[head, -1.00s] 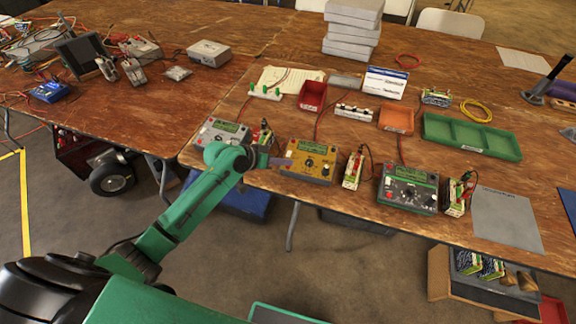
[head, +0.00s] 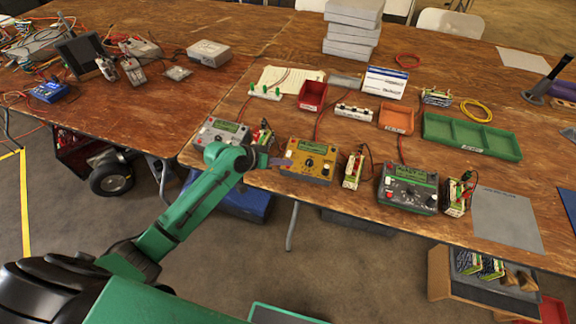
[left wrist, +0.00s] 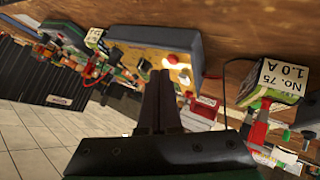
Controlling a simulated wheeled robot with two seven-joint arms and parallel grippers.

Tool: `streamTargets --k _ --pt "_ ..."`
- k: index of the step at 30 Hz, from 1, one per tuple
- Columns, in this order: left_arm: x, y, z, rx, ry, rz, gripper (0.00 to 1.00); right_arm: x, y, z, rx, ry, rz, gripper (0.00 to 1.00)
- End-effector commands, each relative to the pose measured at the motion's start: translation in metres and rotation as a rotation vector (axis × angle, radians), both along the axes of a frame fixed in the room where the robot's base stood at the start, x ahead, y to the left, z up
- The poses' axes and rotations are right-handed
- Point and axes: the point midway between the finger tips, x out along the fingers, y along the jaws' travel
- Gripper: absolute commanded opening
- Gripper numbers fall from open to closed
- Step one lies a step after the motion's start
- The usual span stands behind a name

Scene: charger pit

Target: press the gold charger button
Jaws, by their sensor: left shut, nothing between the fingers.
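The gold charger (head: 311,160) stands near the table's front edge, between a grey charger on its left and a dark one on its right. It has a green display and a black knob. My left gripper (head: 284,162) is shut and empty, its tips at the charger's left side. In the left wrist view the shut fingers (left wrist: 160,76) point at the gold charger (left wrist: 150,62), whose face shows a red round part (left wrist: 172,59) just beyond the tips. I cannot tell whether the tips touch it. My right gripper is not in view.
The grey charger (head: 222,132) and the dark charger (head: 407,188) flank it. A battery pack (head: 353,170) stands close on its right. Red (head: 313,94), orange (head: 396,118) and green (head: 472,135) trays lie behind. A grey sheet (head: 506,220) lies at right.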

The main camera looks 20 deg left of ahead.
Motion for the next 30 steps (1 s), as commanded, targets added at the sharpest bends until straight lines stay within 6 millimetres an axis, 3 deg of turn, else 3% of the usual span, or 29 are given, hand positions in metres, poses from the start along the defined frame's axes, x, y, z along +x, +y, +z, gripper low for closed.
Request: streamTargets --k 30 --pt "0.0023 -0.0003 -0.0130 0.000 0.000 0.000 0.00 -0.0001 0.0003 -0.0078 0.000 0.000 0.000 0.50"
